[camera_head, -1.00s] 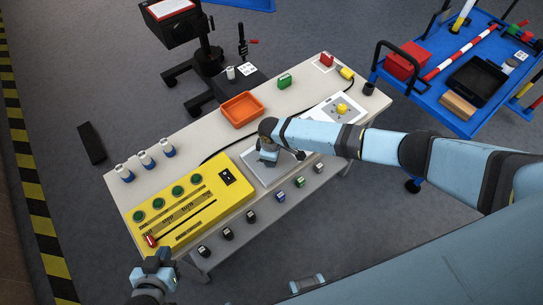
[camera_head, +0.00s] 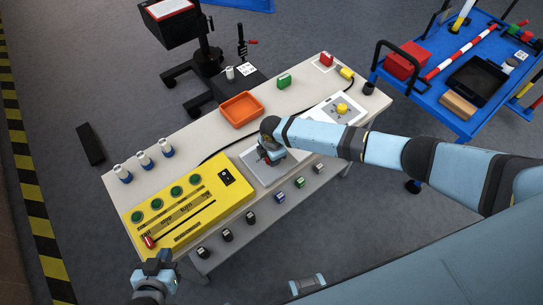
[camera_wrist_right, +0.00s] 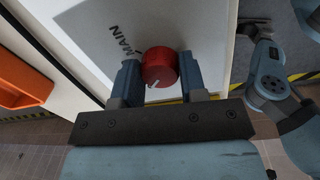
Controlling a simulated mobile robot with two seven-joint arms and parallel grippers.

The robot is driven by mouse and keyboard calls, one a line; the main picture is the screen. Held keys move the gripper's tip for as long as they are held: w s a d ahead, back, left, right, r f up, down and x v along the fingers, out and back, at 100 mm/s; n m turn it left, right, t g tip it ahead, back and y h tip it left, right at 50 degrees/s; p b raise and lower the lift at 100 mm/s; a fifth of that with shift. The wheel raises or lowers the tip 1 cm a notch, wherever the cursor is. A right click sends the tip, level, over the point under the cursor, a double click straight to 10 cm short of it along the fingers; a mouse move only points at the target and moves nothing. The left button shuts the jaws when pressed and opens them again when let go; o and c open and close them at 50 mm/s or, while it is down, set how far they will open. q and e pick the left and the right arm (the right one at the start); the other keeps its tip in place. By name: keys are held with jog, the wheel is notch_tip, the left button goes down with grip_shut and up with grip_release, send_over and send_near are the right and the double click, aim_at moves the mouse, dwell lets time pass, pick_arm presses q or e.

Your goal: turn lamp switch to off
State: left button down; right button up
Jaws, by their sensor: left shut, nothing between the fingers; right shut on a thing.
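A red round knob (camera_wrist_right: 158,66) with a white pointer line sits on a white panel (camera_wrist_right: 105,32) marked "MAIN" in the right wrist view. My right gripper (camera_wrist_right: 160,76) is shut on this knob, one finger on each side. In the head view the right gripper (camera_head: 271,154) is over the pale panel on the table, and the arm hides part of it. My left gripper (camera_head: 158,264) is shut and empty near the table's lower left corner, apart from everything. I cannot read any lamp label.
A yellow panel (camera_head: 210,211) with green buttons, a black switch (camera_head: 227,177) and a red-ended lever (camera_head: 150,242) lies left of the pale panel. An orange tray (camera_head: 241,109) stands behind. A white box with a yellow knob (camera_head: 342,108) is to the right.

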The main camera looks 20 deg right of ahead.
dwell(0.6)
jog(key=o, duration=0.9)
jog(key=shift+r, duration=0.15)
jog(key=r, duration=1.3)
jog(key=shift+s+r, duration=0.3)
jog(key=shift+s, duration=0.05)
